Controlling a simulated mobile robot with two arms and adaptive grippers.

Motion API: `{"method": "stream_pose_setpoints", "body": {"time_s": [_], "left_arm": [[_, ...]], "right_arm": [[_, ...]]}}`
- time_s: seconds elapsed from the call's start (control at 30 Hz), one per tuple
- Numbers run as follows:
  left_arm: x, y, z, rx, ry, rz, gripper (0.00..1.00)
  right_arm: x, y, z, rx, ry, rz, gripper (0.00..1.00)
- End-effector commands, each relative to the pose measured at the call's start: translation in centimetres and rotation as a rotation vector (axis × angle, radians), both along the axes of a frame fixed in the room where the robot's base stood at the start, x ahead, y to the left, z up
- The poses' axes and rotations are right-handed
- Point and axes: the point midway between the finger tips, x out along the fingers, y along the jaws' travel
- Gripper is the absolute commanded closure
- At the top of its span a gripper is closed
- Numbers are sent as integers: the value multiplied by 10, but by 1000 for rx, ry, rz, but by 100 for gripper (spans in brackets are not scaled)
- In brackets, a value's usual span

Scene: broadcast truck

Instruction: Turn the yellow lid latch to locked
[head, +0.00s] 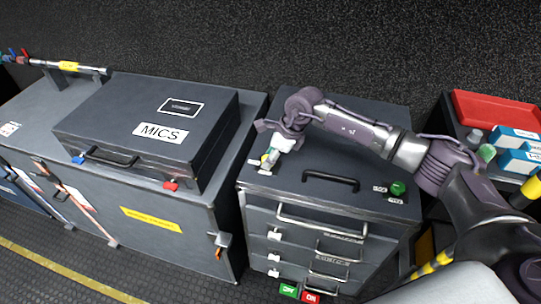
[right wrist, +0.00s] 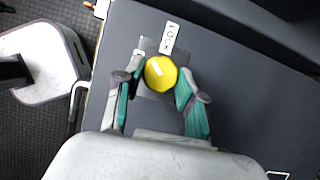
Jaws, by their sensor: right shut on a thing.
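The yellow lid latch (right wrist: 161,73) is a round, faceted knob on a small grey plate on the dark lid of the drawer cabinet (head: 330,140). A short pale mark shows on its face. A white label reading LOCK (right wrist: 169,37) lies just above it in the right wrist view. A second label at its left is partly hidden by a finger. My right gripper (right wrist: 162,85) is shut on the latch, one finger on each side. In the head view my right gripper (head: 267,162) is at the lid's left edge and mostly covers the latch. My left gripper is not in view.
The lid also has a black handle (head: 330,181) and a green knob (head: 397,188). A dark MICS case (head: 200,120) with blue and red latches sits on the grey cabinet at left. A red tray (head: 497,110) and blue-white boxes stand at right.

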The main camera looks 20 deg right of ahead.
Motion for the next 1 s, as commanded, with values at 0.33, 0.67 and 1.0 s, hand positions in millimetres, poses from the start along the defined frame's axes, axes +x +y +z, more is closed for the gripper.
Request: {"method": "stream_pose_setpoints", "body": {"time_s": [0.33, 0.67, 1.0], "left_arm": [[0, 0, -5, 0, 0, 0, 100], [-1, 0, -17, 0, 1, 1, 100], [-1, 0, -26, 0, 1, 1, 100]], "right_arm": [[-2, 2, 0, -1, -3, -328, 96], [-2, 4, -1, 2, -3, -611, 96], [-3, 4, 0, 1, -1, -790, 96]]}}
